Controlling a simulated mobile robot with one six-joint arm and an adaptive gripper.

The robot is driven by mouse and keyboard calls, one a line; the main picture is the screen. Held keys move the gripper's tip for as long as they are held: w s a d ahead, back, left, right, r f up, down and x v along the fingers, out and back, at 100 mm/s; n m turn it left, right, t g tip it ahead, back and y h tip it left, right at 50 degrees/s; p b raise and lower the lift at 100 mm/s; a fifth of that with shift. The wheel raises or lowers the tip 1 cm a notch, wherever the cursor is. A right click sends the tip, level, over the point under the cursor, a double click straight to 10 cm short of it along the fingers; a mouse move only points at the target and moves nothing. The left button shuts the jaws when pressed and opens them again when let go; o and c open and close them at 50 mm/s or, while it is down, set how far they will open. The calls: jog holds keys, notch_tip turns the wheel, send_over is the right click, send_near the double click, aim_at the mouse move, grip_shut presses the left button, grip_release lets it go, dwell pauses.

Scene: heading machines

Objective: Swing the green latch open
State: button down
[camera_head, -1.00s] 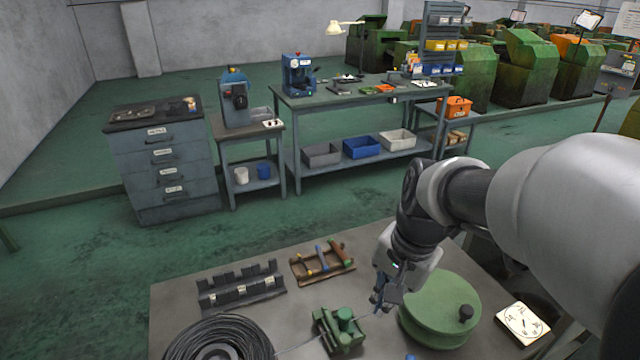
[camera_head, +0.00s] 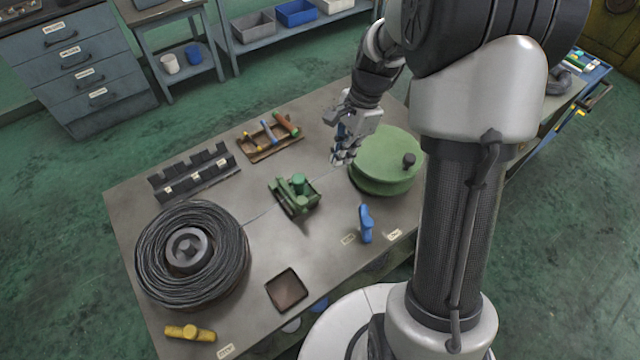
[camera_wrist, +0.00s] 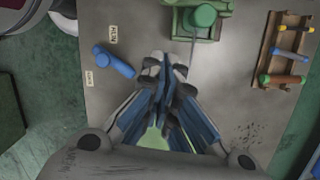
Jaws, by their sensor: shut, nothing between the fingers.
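A green block-shaped fixture (camera_head: 294,196) with a round green cap stands mid-table; a thin wire runs to it from the left. It also shows at the top of the wrist view (camera_wrist: 201,24). I cannot clearly tell which part of it is the latch. A green round disc (camera_head: 386,165) with a black knob stands to its right; in the wrist view a little of its green shows behind my fingers. My gripper (camera_head: 342,158) is shut and empty, above the table by the disc's left edge, apart from the fixture. The fingertips (camera_wrist: 165,72) point toward the fixture in the wrist view.
A wire coil (camera_head: 205,275) lies at the left, with a black slotted rack (camera_head: 193,175) behind. A wooden tool tray (camera_head: 270,138) lies behind the fixture. A blue handle (camera_head: 365,224), a small dark tray (camera_head: 287,290) and a yellow handle (camera_head: 190,332) lie toward the front.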

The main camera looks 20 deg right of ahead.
jog(key=s+a+f+b, duration=0.1)
jog(key=a+f+b, duration=0.3)
jog(key=f, duration=0.6)
jog(key=shift+a+f, duration=0.15)
jog(key=shift+a, duration=0.95)
